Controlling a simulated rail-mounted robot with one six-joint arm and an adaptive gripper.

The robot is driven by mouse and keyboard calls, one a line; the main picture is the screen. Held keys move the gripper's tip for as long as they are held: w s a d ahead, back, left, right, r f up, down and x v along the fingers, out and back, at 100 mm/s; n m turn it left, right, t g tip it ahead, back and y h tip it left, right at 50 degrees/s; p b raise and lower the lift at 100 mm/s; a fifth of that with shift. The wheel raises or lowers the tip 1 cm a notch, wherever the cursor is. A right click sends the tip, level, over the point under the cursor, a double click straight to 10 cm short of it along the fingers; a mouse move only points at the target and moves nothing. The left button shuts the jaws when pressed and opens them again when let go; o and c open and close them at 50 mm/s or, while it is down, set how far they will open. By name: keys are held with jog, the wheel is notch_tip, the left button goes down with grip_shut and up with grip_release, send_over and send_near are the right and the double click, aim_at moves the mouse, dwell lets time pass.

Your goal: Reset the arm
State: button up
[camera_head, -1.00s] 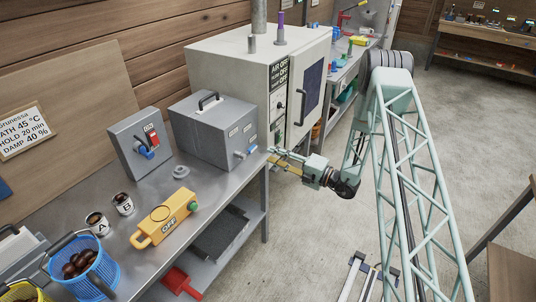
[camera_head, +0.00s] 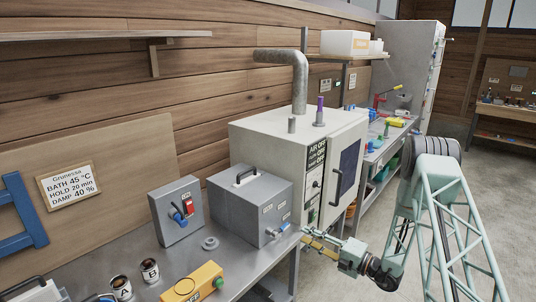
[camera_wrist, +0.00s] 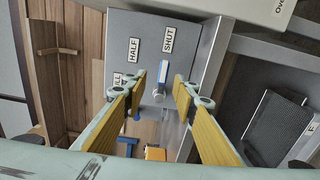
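My gripper (camera_head: 308,237) is at the right front corner of the grey box (camera_head: 238,207), beside its small blue lever (camera_head: 284,227). In the wrist view my gripper (camera_wrist: 160,88) has its two yellow-padded fingers apart, with nothing held between them. My arm stretches from the right side of the head view, with the elbow high.
A large pale oven cabinet (camera_head: 270,134) stands behind the box. A switch box (camera_head: 176,210), two cups marked A (camera_head: 121,289) and B (camera_head: 150,271), and a yellow device (camera_head: 193,284) are on the bench. Open floor (camera_head: 455,144) lies to the right.

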jog(key=s+a+r+n+g+y, duration=0.1)
jog(key=s+a+r+n+g, duration=0.4)
jog(key=r, duration=0.5)
jog(key=s+a+r+n+g+y, duration=0.1)
jog(key=s+a+r+n+g, duration=0.1)
jog(key=s+a+r+n, duration=0.55)
jog(key=s+a+r+n+g+h, duration=0.3)
jog(key=s+r+n+g, duration=0.2)
jog(key=s+r+n, duration=0.65)
jog(key=s+d+r+n+g+h+b, duration=0.1)
jog(key=s+r+n+h, duration=0.25)
jog(key=s, duration=0.75)
jog(key=s+d+r+n+h, duration=0.2)
jog(key=s+r+n, duration=0.25)
jog(key=s, duration=0.55)
jog(key=s+d+r+n+t+h, duration=0.2)
jog(key=s+d+n+h, duration=0.1)
jog(key=s+d+n, duration=0.3)
jog(key=s+d+r+n+t+h, duration=0.2)
jog(key=s+d+n+t+h, duration=0.1)
jog(key=s+d, duration=0.5)
jog(key=shift+s+r+n+h+b, duration=0.2)
jog(key=shift+s+n+h+b, duration=0.25)
jog(key=shift+s+n, duration=0.95)
